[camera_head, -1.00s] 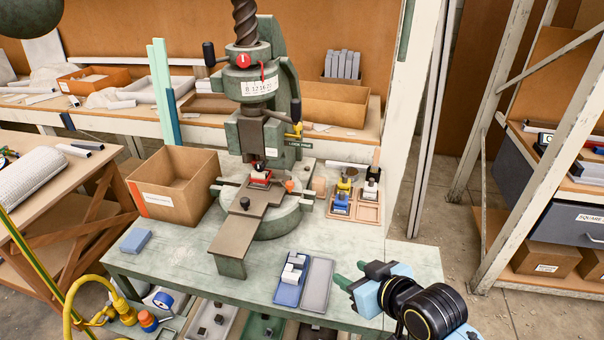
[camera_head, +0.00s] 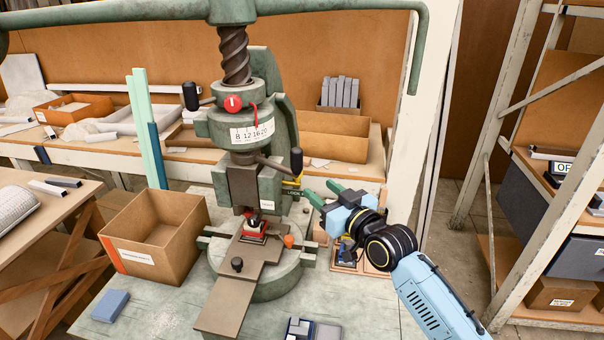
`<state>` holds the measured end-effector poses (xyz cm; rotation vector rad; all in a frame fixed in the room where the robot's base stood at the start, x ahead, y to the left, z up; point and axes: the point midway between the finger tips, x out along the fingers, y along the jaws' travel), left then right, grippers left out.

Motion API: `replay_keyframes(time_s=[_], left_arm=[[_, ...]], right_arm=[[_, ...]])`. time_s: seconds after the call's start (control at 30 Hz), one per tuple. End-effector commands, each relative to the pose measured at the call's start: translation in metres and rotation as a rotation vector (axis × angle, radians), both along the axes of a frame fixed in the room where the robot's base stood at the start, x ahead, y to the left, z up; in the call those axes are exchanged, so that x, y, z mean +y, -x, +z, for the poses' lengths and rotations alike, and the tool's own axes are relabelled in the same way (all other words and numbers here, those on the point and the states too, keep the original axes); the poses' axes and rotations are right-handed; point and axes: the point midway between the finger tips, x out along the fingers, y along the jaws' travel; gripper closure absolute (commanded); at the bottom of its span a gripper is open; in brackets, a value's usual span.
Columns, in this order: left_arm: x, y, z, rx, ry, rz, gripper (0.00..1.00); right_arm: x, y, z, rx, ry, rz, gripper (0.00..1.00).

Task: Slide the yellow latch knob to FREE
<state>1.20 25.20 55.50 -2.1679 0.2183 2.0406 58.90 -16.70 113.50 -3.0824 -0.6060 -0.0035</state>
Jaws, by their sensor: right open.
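The yellow latch knob (camera_head: 297,181) sits on the right side of the green fly press (camera_head: 276,140), below the dark-tipped lever (camera_head: 296,160). It is small and partly hidden. A label plate (camera_head: 296,192) lies just below it, with only part of its lettering readable. My right gripper (camera_head: 322,192) is open and empty, with green fingertips pointing left toward the press. In the picture its fingertips are just right of the knob and slightly lower, apart from it. I cannot tell their difference in depth. My left gripper is not in view.
A cardboard box (camera_head: 132,258) stands left of the press. A wooden tray of small tools (camera_head: 346,262) is partly behind my right arm. An orange piece (camera_head: 289,241) stands on the press base. The press's overhead bar (camera_head: 330,5) crosses the top. A shelf rack (camera_head: 560,190) stands right.

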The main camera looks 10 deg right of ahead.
Motion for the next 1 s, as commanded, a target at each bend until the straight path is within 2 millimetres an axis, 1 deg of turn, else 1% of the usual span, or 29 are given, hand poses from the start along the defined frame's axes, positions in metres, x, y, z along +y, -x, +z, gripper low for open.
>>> replay_keyframes(time_s=[0.03,0.07,0.17,0.33,0.43,0.6,0.8,0.93,0.97,1.0], left_arm=[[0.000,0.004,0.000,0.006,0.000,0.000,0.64],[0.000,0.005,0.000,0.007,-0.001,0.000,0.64],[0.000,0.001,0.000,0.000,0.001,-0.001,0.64],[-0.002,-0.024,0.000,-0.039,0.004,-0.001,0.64],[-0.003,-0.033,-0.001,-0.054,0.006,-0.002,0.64],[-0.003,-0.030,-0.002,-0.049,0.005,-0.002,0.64],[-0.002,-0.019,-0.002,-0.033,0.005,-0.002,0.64],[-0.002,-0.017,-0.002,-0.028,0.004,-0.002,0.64],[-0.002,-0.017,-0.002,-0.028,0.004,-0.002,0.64],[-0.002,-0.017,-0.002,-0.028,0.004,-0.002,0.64]], right_arm=[[0.005,-0.010,0.002,-0.001,-0.001,0.001,0.54],[0.007,-0.016,0.001,0.000,-0.001,0.001,0.54],[0.014,-0.033,0.002,-0.001,-0.001,0.001,0.54],[0.024,-0.057,0.001,0.000,-0.001,0.001,0.54],[0.028,-0.067,0.000,0.001,0.001,0.001,0.54],[0.032,-0.076,0.000,0.000,0.000,0.001,0.54],[0.033,-0.078,0.000,0.001,0.000,0.001,0.54],[0.033,-0.078,0.000,0.001,0.000,0.001,0.54],[0.033,-0.078,0.000,0.001,0.000,0.001,0.56],[0.033,-0.078,0.000,0.001,0.000,0.001,0.61]])
